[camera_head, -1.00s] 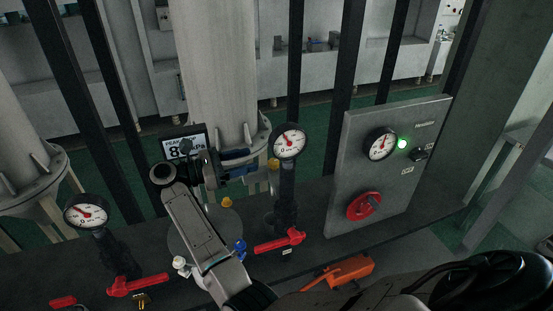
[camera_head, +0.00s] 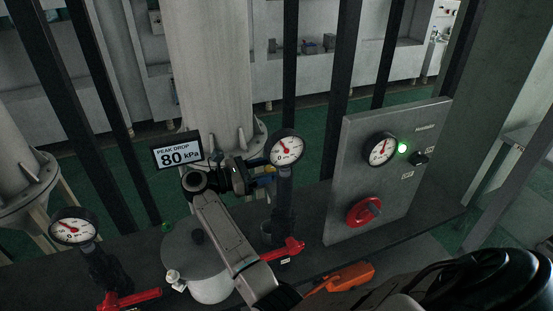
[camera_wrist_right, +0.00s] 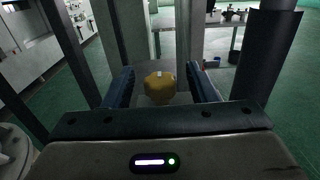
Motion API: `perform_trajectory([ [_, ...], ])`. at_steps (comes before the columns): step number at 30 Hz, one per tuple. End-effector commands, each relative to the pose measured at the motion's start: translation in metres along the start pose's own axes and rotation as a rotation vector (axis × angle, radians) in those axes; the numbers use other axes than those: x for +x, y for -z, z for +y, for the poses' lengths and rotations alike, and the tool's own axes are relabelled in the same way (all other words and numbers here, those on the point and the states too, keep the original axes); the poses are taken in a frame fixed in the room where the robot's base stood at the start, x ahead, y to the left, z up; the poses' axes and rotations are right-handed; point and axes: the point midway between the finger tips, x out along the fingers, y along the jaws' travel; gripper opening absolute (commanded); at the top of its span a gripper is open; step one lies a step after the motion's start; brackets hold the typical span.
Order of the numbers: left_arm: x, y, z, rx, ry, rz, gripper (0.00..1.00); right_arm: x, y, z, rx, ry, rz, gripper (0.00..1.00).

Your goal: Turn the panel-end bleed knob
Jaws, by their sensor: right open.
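A yellow knob (camera_wrist_right: 159,85) stands between the two blue fingers of my right gripper (camera_wrist_right: 165,88) in the right wrist view. The fingers are open, one on each side, with visible gaps to the knob. In the head view my right gripper (camera_head: 262,178) reaches to the post under the middle gauge (camera_head: 287,148), left of the grey panel (camera_head: 340,205). The knob is mostly hidden there by the gripper and post. My left gripper is not in view.
A red lever (camera_head: 285,251) and an orange object (camera_head: 345,277) lie near my forearm. A display (camera_head: 178,150) reads peak drop 80 kPa.

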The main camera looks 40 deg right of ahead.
Motion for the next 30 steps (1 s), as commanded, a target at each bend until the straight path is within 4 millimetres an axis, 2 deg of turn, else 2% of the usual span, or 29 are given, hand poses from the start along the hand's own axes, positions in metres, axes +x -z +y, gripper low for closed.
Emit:
perform_trajectory([
  [1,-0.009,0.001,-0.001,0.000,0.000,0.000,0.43,0.009,-0.004,0.000,0.000,0.001,-0.002,0.52],
  [6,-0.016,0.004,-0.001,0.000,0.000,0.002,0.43,0.025,-0.002,0.000,0.000,0.000,-0.001,0.52],
  [16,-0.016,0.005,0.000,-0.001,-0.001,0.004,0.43,0.029,0.001,0.000,0.000,-0.001,0.001,0.52],
  [17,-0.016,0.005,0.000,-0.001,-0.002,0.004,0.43,0.029,0.001,0.000,0.000,-0.001,0.001,0.50],
  [21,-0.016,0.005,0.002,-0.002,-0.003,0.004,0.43,0.029,0.001,0.000,0.000,-0.001,0.001,0.23],
  [24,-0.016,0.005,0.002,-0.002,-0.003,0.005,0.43,0.029,0.001,0.000,0.000,-0.001,0.001,0.07],
  [30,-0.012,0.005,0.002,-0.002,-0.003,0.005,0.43,0.029,0.002,0.000,0.001,-0.013,0.001,0.07],
])
